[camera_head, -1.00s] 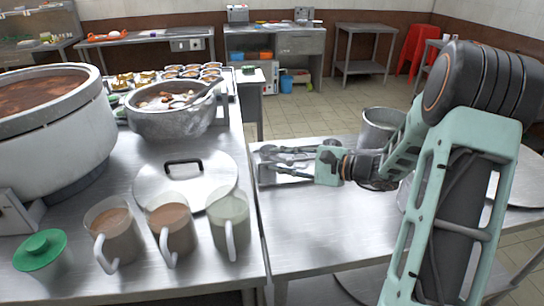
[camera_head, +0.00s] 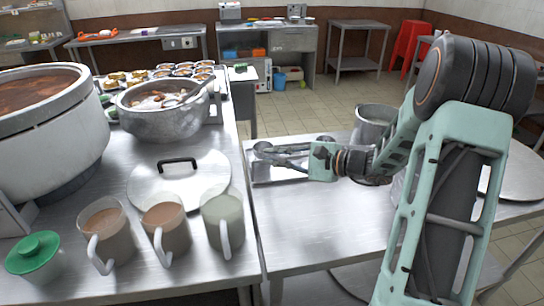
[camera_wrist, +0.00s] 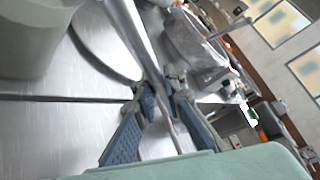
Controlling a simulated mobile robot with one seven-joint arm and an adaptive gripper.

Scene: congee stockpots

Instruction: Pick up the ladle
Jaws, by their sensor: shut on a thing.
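My gripper (camera_head: 287,155) is over a shallow metal tray (camera_head: 280,180) on the right-hand table. Its fingers are closed on a long shiny metal ladle. In the wrist view, the ladle's handle (camera_wrist: 128,30) runs diagonally between the two blue-grey fingers (camera_wrist: 160,90). Its far end leaves the top of that picture. In the head view, the ladle is mostly hidden by my fingers, and I cannot tell whether it is clear of the tray.
A large soup pot (camera_head: 45,125), a steel bowl (camera_head: 160,125) with another utensil in it, a lid (camera_head: 180,185) and several mugs stand on the left table. A metal pot (camera_head: 373,125) stands behind my arm. The right table's front is bare.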

